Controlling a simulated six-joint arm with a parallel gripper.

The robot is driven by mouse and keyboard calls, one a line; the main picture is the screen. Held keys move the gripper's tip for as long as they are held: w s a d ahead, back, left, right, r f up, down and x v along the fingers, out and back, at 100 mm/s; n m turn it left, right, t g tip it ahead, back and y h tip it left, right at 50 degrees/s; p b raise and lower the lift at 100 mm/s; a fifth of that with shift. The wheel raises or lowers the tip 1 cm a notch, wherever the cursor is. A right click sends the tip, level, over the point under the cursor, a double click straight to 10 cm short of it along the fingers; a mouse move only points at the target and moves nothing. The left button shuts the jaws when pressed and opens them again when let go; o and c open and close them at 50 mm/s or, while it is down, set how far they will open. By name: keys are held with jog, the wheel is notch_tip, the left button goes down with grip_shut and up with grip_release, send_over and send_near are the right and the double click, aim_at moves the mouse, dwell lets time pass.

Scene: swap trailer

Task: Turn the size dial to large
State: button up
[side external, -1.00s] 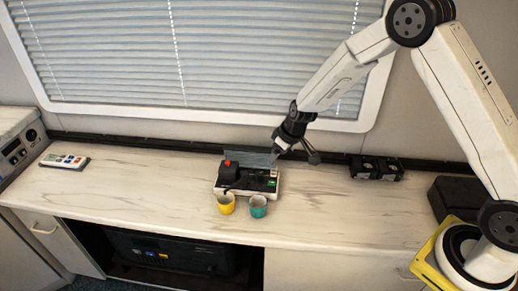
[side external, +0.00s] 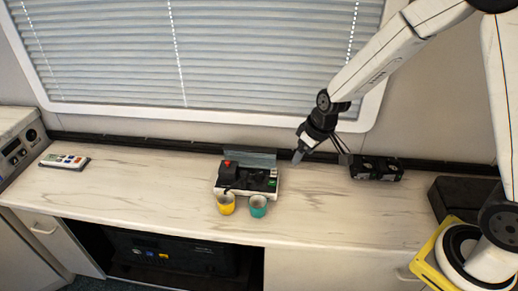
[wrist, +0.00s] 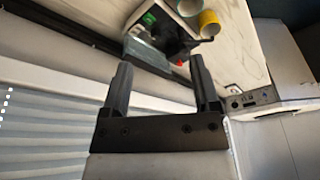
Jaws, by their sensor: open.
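A small black and light-grey machine (side external: 246,193) sits on the counter in the side view, with a red part (side external: 228,163) at its back left and a green patch (side external: 272,183) at its right. The size dial is too small to make out. My gripper (side external: 322,158) is open and empty, above the counter to the right of the machine and apart from it. In the wrist view my gripper (wrist: 160,65) shows two spread fingers with nothing between them. The machine (wrist: 172,38) lies beyond them, partly cut off by the top edge.
A yellow cup (side external: 226,206) and a teal cup (side external: 258,208) stand just in front of the machine. Black boxes (side external: 376,169) stand to the right, near my gripper. A remote (side external: 64,162) lies far left. The window blind (side external: 230,60) is behind. The counter's left-middle is clear.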

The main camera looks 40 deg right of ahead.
jog(key=shift+s+r, duration=0.35)
jog(key=shift+s, duration=0.45)
jog(key=shift+s+r, duration=0.35)
jog(key=shift+s, duration=0.45)
jog(key=shift+s, duration=0.1)
jog(key=s+r+m, duration=0.1)
jog(key=s+r, duration=0.1)
jog(key=s, duration=0.8)
jog(key=shift+d+m+g+h, duration=0.3)
jog(key=shift+h, duration=0.1)
